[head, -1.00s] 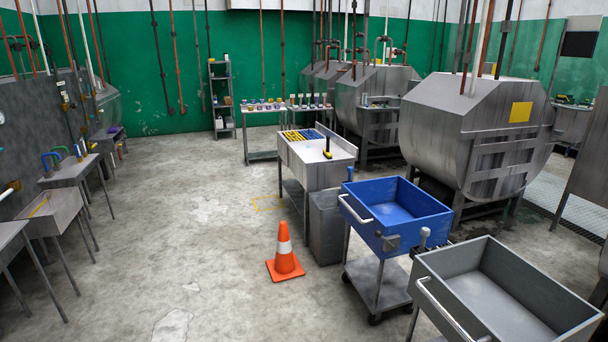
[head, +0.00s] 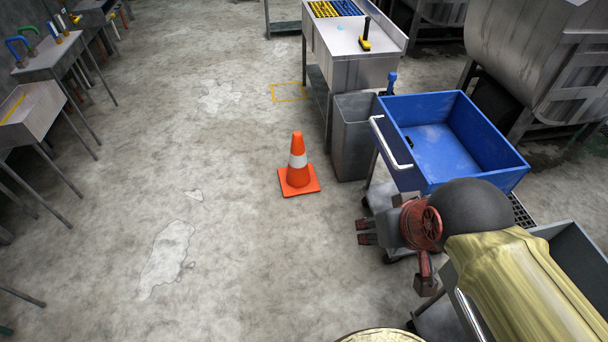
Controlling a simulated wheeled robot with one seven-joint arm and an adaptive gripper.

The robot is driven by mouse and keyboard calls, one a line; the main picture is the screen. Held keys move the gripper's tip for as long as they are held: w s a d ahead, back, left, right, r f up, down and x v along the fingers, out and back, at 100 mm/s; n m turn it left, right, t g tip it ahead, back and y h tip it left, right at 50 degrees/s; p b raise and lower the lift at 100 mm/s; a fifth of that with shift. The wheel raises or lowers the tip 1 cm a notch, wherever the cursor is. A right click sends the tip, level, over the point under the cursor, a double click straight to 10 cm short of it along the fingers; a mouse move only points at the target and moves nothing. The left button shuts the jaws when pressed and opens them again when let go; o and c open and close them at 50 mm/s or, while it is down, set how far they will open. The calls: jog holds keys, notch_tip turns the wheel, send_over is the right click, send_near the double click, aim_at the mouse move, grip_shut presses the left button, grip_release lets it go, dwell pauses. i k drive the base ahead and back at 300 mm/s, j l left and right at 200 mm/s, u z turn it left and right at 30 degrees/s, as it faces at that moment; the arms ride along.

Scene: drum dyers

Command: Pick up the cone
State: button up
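The orange cone (head: 297,168) with a white band stands upright on the concrete floor in the middle of the head view. Its square orange base is flat on the floor. My gripper (head: 364,232) is in the head view, to the right of and nearer than the cone, at the end of my arm. Its two dark red fingertips are apart with a gap between them, and nothing shows in the gap. It is clear of the cone. No part of the cone is hidden.
A blue cart (head: 412,178) stands right of the cone, beside a grey bin (head: 352,150) and a metal table (head: 345,70). A grey cart (head: 585,255) is partly behind my arm. Small tables (head: 50,60) line the left. The floor left of the cone is clear.

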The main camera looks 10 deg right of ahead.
aim_at(299, 177)
jog(key=i+l+u, duration=0.1)
jog(key=i+j, duration=0.1)
jog(key=i, duration=0.65)
jog(key=i+j, duration=0.1)
jog(key=i, duration=0.65)
jog(key=i+j, duration=0.1)
jog(key=i, duration=0.6)
